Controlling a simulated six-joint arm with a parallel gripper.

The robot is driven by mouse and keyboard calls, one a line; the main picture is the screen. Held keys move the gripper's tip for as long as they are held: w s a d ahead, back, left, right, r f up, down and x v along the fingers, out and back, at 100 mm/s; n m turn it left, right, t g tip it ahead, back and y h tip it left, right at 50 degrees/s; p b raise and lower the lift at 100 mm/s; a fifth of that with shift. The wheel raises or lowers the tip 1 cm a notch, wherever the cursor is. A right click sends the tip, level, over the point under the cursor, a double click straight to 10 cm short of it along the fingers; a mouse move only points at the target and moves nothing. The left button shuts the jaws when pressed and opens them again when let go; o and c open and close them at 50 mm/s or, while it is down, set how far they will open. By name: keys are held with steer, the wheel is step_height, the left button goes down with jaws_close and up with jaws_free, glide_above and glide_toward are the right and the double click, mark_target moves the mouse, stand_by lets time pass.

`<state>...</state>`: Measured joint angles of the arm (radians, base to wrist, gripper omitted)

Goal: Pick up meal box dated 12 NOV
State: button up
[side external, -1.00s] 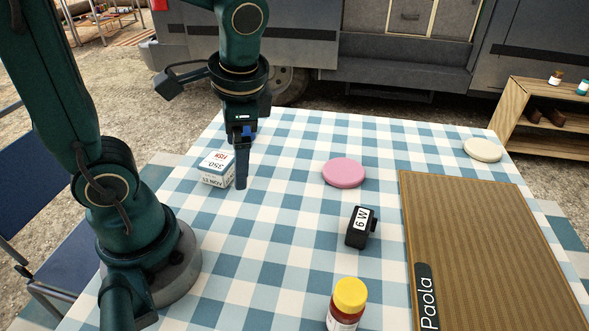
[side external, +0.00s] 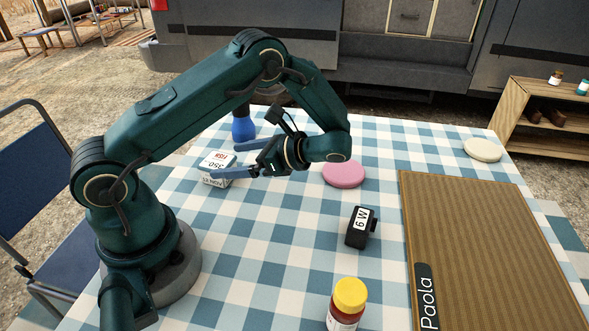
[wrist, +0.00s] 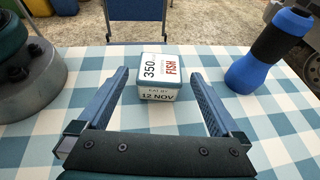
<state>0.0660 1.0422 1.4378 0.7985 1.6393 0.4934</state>
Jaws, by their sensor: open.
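The meal box is a small white and blue-grey box on the checked tablecloth. It shows in the wrist view (wrist: 160,77) with "350" and "FISH" on top and "12 NOV" on the side facing me. In the side view the box (side external: 216,164) is partly covered by my gripper (side external: 225,160). My gripper is open, lying roughly level and pointing left at the box. In the wrist view its two fingers (wrist: 158,74) appear on either side of the box, with a gap on each side. The box stands upright on the table and is not held.
In the side view, a pink disc (side external: 344,173), a black block marked "6 W" (side external: 360,227), a yellow-capped jar (side external: 347,300) and a brown mat (side external: 480,250) lie to the right.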

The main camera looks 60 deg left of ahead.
mark_target(221, 161)
steer(key=shift+x, duration=2.5)
steer(key=shift+f, duration=0.1)
steer(key=shift+c, duration=0.3)
steer(key=c, duration=1.3)
steer(key=shift+c, duration=0.2)
